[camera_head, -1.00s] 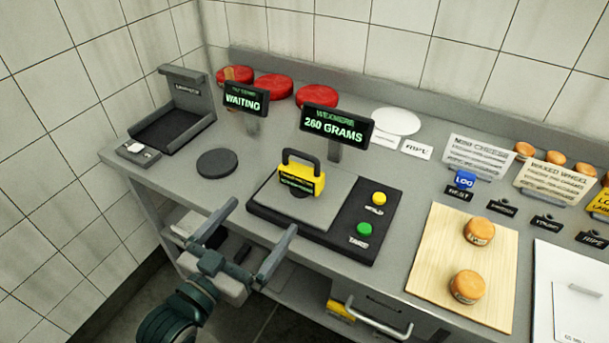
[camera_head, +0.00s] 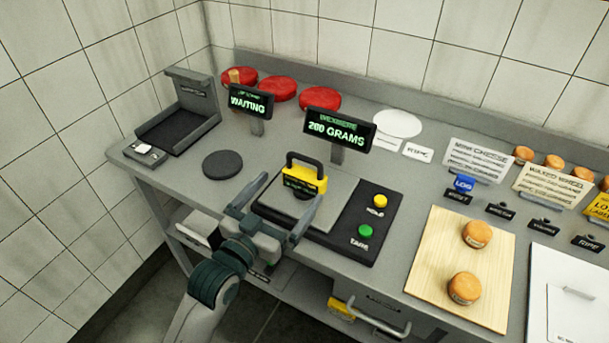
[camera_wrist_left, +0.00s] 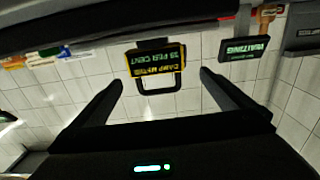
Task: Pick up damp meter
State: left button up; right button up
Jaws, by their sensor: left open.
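The damp meter (camera_head: 304,181) is a yellow block with a dark display and a black loop handle on top. It stands upright on the grey plate of the scale (camera_head: 342,197). In the left wrist view the damp meter (camera_wrist_left: 156,66) appears upside down, its display partly readable as "38 per cent". My left gripper (camera_head: 287,190) is open and empty, its two fingers pointing towards the meter from the front left. In the left wrist view the meter lies beyond and between the open fingertips (camera_wrist_left: 160,80), not touching them. My right gripper is not in view.
A weigher display (camera_head: 339,129) stands behind the meter and a waiting display (camera_head: 251,102) at its left. A dark round pad (camera_head: 222,165) lies left. Red cheese wheels (camera_head: 284,89) sit at the back. A wooden board (camera_head: 447,267) with two small cheeses is at right.

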aim_at(305, 172)
pick_arm(q)
jog(key=shift+x, duration=1.25)
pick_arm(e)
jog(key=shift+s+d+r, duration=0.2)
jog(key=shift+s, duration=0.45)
pick_arm(q)
jog(key=shift+w+d+r+p, duration=0.15)
jog(key=shift+w+d+p, duration=0.15)
jog(key=shift+p, duration=0.2)
jog(key=p+x, duration=0.1)
jog(key=x, duration=0.2)
jog(key=shift+s+d+r, duration=0.1)
jog(key=shift+d+r, duration=0.05)
jog(key=shift+d, duration=0.1)
jog(key=shift+w+d, duration=0.3)
jog(key=shift+w, duration=0.25)
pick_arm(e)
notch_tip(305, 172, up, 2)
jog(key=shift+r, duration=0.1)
pick_arm(q)
jog(key=shift+c, duration=0.3)
jog(key=c, duration=1.3)
jog(key=shift+p, duration=0.45)
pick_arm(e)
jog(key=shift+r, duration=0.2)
